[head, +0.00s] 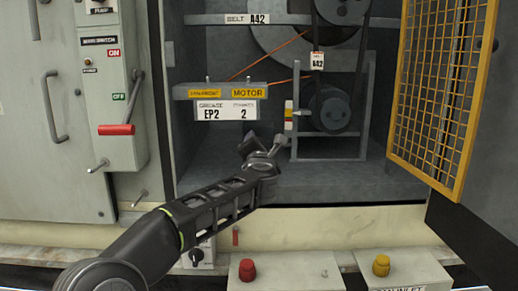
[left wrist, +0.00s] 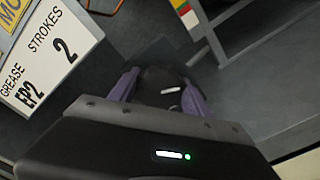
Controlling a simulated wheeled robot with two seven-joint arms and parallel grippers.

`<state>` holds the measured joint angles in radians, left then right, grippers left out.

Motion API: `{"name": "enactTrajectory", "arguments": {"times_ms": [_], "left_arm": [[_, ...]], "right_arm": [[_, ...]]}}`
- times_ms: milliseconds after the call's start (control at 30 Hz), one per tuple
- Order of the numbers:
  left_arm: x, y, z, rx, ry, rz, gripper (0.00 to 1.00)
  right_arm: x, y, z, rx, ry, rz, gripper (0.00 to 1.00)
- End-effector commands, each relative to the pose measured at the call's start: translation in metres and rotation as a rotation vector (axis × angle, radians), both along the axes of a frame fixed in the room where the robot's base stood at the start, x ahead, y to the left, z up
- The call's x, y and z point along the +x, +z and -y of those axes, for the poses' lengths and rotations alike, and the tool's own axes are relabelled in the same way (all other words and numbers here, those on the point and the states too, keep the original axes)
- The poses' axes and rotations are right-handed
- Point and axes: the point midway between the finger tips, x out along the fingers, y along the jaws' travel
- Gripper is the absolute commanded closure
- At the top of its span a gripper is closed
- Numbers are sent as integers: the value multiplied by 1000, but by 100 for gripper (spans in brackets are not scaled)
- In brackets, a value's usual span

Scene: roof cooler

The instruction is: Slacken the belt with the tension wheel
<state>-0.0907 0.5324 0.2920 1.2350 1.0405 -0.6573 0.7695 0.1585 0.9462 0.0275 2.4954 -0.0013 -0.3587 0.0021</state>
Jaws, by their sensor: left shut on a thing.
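My left gripper (head: 268,148) reaches into the open cabinet, low and left of the motor (head: 332,108). In the left wrist view, its purple fingers (left wrist: 160,90) are shut on a dark round knob-like thing (left wrist: 158,82), which looks like the tension wheel. In the head view the gripper mostly hides this wheel. A dark belt (head: 361,62) runs between the large upper pulley (head: 275,38) and the motor's pulley. A red, yellow and white scale (head: 288,116) stands at the left of the motor frame; it also shows in the left wrist view (left wrist: 186,16). My right gripper is not in view.
A shelf with grease and motor labels (head: 225,110) sits just above and left of the gripper. A yellow mesh door (head: 440,85) stands open at right. A red-handled switch (head: 116,129) is on the left panel. Red (head: 247,269) and yellow (head: 381,265) knobs sit in front.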

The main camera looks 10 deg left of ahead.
Motion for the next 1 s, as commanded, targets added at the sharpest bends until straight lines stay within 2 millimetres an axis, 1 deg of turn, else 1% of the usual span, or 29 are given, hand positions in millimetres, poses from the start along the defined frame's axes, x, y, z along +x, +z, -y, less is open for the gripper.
{"name": "enactTrajectory", "arguments": {"times_ms": [267, 300, 500, 533, 833, 933, 1000], "left_arm": [[0, -2, 0, -1, 1, -3, 85], [0, -2, 0, 0, 1, -4, 42], [0, -1, 0, 0, 1, -2, 26], [0, -1, 0, 1, 0, -2, 24], [-2, 0, 0, 2, 0, 0, 24], [-8, 0, 2, 2, -1, 0, 24], [-15, 0, 4, 2, -2, 0, 24]], "right_arm": [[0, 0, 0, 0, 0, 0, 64], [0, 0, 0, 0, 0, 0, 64], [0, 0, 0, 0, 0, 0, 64], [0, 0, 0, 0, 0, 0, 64], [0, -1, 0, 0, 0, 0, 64], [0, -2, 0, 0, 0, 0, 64], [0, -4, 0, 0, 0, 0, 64]]}}
